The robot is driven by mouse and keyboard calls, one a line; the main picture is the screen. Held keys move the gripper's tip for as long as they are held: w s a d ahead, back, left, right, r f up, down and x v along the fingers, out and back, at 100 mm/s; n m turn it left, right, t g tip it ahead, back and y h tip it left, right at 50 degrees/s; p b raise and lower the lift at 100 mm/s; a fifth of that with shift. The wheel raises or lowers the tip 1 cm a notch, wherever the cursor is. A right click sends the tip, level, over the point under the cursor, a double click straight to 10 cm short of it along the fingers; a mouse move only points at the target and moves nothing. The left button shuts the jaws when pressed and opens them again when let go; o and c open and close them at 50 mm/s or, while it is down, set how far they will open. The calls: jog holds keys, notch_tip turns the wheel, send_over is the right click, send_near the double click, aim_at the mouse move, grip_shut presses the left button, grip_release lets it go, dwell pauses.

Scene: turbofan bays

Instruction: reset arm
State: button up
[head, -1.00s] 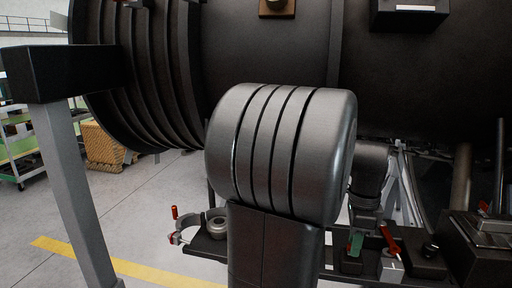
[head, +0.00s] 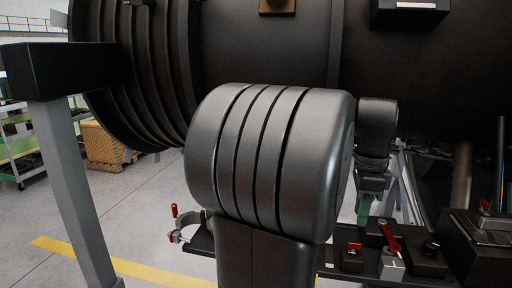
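My arm fills the middle of the head view, with a large dark ribbed joint in front. Behind it to the right, my wrist hangs down, ending in my gripper (head: 370,188) above the bench. A small green piece (head: 362,208) shows just below the gripper, partly behind my arm. I cannot tell whether it is held or is part of the gripper. The fingers are too small and too hidden to read.
A large dark engine casing (head: 430,75) spans the top. A dark beam on a grey post (head: 75,180) stands at left. The bench holds a red-handled clamp (head: 390,237), a red-topped block (head: 352,258) and a ring holder (head: 196,226).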

notch_tip(320, 180, up, 5)
send_over(355, 243)
notch_tip(355, 243, down, 14)
jog(key=shift+w+r+p, duration=0.1)
jog(key=shift+r+p, duration=0.05)
jog(key=shift+p, duration=0.15)
jog(key=n+b, duration=0.1)
jog(key=n, duration=0.3)
jog(key=n+b, duration=0.2)
jog(key=n, duration=0.3)
jog(key=n+b, duration=0.3)
jog(key=n, duration=0.2)
jog(key=shift+r+n+b, duration=0.1)
jog(key=shift+n+b, duration=0.95)
jog(key=shift+n, duration=0.95)
